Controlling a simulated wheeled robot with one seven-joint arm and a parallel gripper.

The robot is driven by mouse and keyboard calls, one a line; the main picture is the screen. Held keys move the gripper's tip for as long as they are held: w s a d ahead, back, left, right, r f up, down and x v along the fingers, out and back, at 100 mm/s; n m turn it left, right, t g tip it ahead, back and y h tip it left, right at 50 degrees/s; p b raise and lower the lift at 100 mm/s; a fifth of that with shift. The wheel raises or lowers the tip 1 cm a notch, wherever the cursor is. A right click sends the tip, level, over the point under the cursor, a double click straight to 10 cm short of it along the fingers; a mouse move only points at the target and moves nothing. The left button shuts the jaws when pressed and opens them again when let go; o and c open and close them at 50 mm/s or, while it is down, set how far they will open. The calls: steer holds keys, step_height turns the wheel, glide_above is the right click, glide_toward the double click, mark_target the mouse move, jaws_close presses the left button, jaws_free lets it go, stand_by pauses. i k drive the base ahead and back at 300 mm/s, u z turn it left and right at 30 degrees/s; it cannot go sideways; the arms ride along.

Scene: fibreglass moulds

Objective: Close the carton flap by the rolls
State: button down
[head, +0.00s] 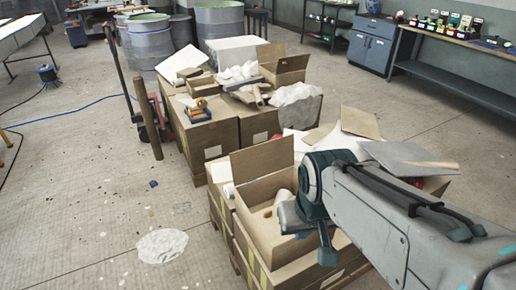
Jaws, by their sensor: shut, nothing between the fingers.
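An open cardboard carton (258,225) stands on a stack of boxes at the lower centre. One flap (262,158) stands upright along its back edge. A pale roll-like piece (282,198) lies inside the carton, partly hidden by my wrist. A white roll end (229,191) shows just left of the carton. My gripper (327,256) reaches in from the right, over the carton's right part, pointing down. Its fingers look closed and hold nothing. Whether it touches the carton cannot be told. My arm hides the carton's right side.
More cartons (208,140) with loose white material and open flaps stand behind. Flat sheets (408,155) lie to the right, beside my arm. A brown post (147,118) and hand truck stand left of the stack. The floor at left is mostly clear, with a white patch (162,246).

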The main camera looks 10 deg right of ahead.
mark_target(253, 163)
steer(key=k, duration=0.75)
steer(key=u, duration=1.05)
steer(key=i, duration=3.9)
steer(key=z, duration=3.95)
